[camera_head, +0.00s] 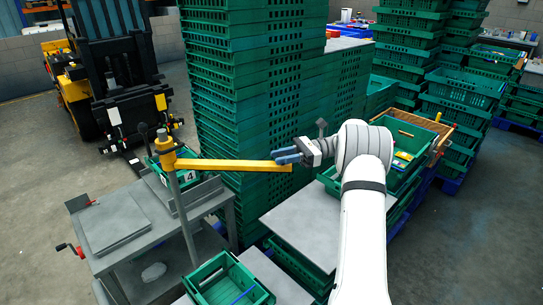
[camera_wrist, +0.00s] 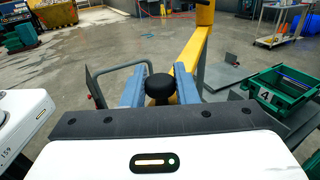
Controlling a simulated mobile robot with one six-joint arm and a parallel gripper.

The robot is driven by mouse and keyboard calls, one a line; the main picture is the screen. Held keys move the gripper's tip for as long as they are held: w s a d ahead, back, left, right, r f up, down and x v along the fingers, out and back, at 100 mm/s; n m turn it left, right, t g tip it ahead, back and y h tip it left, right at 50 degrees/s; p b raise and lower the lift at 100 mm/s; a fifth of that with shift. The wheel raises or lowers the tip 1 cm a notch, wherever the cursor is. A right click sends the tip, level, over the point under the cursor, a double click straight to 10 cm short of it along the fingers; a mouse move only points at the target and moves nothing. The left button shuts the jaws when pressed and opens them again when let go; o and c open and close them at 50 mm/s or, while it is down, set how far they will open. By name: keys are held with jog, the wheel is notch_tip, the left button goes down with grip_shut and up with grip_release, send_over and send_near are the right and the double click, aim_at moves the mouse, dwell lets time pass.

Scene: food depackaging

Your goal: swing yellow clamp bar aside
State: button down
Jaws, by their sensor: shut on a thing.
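The yellow clamp bar (camera_head: 230,165) runs roughly level from a yellow collar on an upright grey post (camera_head: 183,210) toward my gripper (camera_head: 283,157). In the wrist view the bar (camera_wrist: 194,55) runs from the yellow post top down to just behind the right blue finger. A round black knob (camera_wrist: 159,86) sits between the two blue fingers of my gripper (camera_wrist: 157,75). My gripper is shut on this knob at the bar's free end. The exact contact under the knob is hidden.
A grey worktable (camera_head: 120,222) with a flat plate stands at the left. A green crate marked 4 (camera_wrist: 283,90) is near the post. Tall stacks of green crates (camera_head: 235,90) rise behind the bar. Another green crate (camera_head: 226,280) sits in front. A forklift (camera_head: 112,75) stands back left.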

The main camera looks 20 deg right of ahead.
jog(key=shift+w+d+n+g, duration=0.1)
jog(key=shift+w+n+g, duration=0.2)
jog(key=shift+w+g, duration=0.2)
jog(key=c, duration=1.2)
grip_release()
